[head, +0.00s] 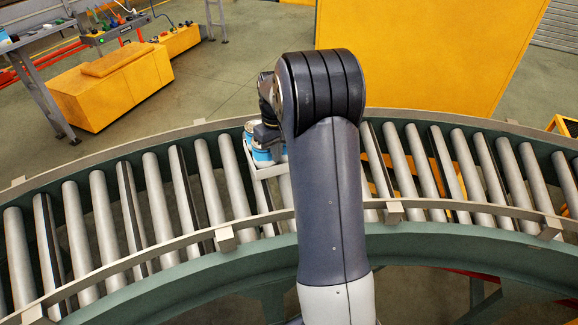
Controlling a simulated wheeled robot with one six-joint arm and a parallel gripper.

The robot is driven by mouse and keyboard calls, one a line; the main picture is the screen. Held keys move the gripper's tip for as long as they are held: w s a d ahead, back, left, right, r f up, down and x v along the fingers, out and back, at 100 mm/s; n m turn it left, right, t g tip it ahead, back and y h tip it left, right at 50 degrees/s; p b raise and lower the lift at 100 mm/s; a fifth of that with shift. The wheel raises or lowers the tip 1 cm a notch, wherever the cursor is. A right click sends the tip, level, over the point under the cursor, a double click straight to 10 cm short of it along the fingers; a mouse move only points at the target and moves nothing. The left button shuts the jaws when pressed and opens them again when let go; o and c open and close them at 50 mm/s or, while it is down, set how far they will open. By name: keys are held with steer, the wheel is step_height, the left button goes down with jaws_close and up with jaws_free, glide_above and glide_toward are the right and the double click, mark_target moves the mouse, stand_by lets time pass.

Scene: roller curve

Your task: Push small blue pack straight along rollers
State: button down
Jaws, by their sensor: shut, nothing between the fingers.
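The small blue pack (262,156) sits on the rollers near the middle of the curve in the head view. It shows blue and white parts and a pale tray-like edge at its front left. My arm hides its right side. My gripper (267,138) is at the pack's upper part, in front of or over it. The fingers are dark and mostly hidden; they appear shut with nothing held. I cannot tell whether they touch the pack.
The curved roller conveyor (130,296) has pale side rails, and its rollers are clear on both sides of my arm. A large yellow panel (430,50) stands behind it. A yellow box (115,88) and a grey table (40,75) stand at the back left.

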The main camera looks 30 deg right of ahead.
steer(key=shift+w+d+p, duration=0.15)
steer(key=shift+w+p, duration=0.6)
steer(key=shift+w, duration=0.7)
steer(key=shift+s, duration=0.1)
step_height(320, 180, up, 10)
steer(key=s+p, duration=0.2)
steer(key=p, duration=0.4)
steer(key=shift+s+d+p, duration=0.15)
steer(key=shift+s+p, duration=0.2)
steer(key=shift+s, duration=0.05)
steer(key=shift+f, duration=0.1)
step_height(320, 180, down, 10)
steer(key=b, duration=0.8)
